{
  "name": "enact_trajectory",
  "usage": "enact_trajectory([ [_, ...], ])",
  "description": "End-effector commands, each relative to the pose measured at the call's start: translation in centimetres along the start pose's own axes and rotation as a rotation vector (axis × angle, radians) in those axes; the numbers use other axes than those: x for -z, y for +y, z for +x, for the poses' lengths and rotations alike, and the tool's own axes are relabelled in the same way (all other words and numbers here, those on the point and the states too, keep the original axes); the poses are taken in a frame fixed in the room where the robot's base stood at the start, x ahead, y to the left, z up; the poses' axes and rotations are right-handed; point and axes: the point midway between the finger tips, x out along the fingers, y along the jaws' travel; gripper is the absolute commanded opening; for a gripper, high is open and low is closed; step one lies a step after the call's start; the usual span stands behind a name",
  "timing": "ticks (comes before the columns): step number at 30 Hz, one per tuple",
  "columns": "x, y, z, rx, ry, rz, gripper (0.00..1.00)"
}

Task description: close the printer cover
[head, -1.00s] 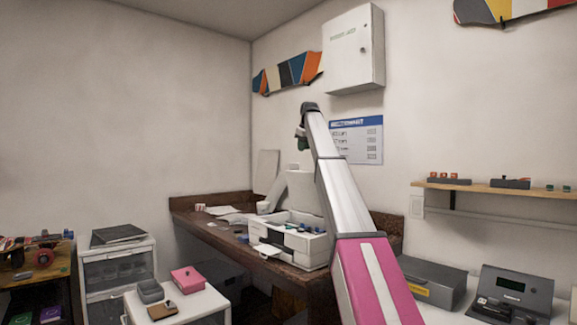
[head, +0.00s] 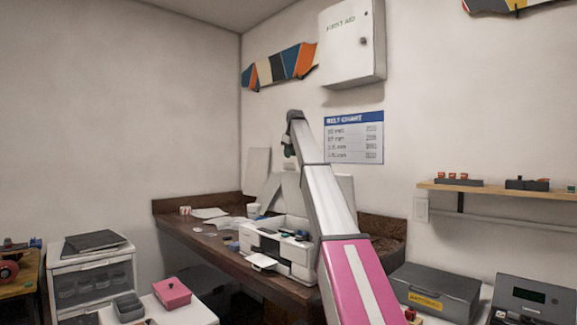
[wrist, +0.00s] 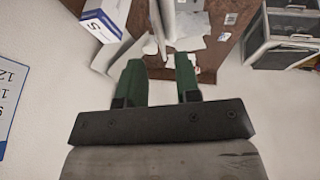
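The white printer (head: 292,254) stands on the brown desk, with its top open and dark parts showing inside. A white panel that looks like its raised cover (head: 345,188) stands up behind it, partly hidden by my arm. My gripper (head: 288,146) is high above and behind the printer, small in the head view. In the wrist view my gripper (wrist: 159,62) has two green fingers with a clear gap and nothing held between them. Thin white panel edges (wrist: 160,25) show beyond the fingers; I cannot tell whether they belong to the cover.
Papers (head: 210,213) lie on the desk (head: 185,235) left of the printer. A drawer unit (head: 92,270) and a white stand with a pink box (head: 172,292) are at lower left. A grey case (head: 432,285) is at right. A first aid cabinet (head: 352,45) hangs above.

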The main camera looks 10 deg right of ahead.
Motion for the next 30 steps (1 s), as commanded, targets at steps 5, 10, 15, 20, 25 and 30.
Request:
enact_trajectory([
  [5, 0.0, 0.0, 3.4, 0.001, -0.001, 0.0, 0.31],
  [10, 0.0, 0.0, 5.5, 0.0, 0.0, 0.0, 0.31],
  [15, 0.0, 0.0, 6.2, -0.001, 0.0, 0.0, 0.31],
  [20, 0.0, 0.0, 6.2, -0.001, 0.0, 0.0, 0.31],
  [25, 0.0, 0.0, 6.2, 0.0, 0.0, 0.0, 0.0],
  [30, 0.0, -0.1, 6.2, -0.002, 0.0, -0.001, 0.0],
])
